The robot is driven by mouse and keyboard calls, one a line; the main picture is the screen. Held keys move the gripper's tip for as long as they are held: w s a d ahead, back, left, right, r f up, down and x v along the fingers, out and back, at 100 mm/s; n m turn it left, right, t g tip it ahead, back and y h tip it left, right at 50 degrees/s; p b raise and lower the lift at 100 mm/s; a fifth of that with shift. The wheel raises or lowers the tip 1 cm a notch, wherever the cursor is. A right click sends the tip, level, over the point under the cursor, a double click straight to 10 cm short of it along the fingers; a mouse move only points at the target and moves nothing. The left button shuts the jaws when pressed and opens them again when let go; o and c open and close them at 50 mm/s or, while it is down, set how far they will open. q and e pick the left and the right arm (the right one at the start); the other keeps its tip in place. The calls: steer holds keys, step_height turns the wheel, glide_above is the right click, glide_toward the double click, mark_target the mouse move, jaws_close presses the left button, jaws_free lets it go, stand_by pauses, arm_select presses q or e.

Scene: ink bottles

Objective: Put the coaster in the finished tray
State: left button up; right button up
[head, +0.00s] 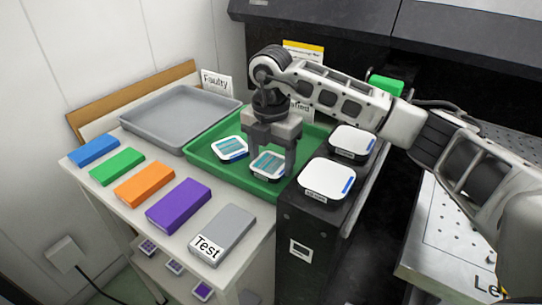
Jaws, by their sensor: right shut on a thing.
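My right gripper (270,158) points down over the green tray (205,178), its fingers shut on a white-edged coaster with a teal striped top (267,165). That coaster is low inside the tray's outline, near the front right. I cannot tell whether it touches the tray floor. A second similar striped coaster (230,148) lies in the tray just left of the gripper. A label behind the green tray is mostly hidden by my right arm. My left gripper is not in view.
A grey empty tray (178,118) marked "Faulty" (216,82) stands left of the green one. Several coloured blocks, including a purple one (178,206) and a grey "Test" one (222,233), line the front. Two white-topped devices (327,179) (352,140) stand on the black unit at right.

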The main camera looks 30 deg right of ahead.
mark_target(271, 163)
steer(key=shift+f, duration=0.1)
steer(key=o, duration=1.1)
step_height(271, 163, up, 12)
steer(key=shift+r+p, duration=0.15)
steer(key=shift+p, duration=0.35)
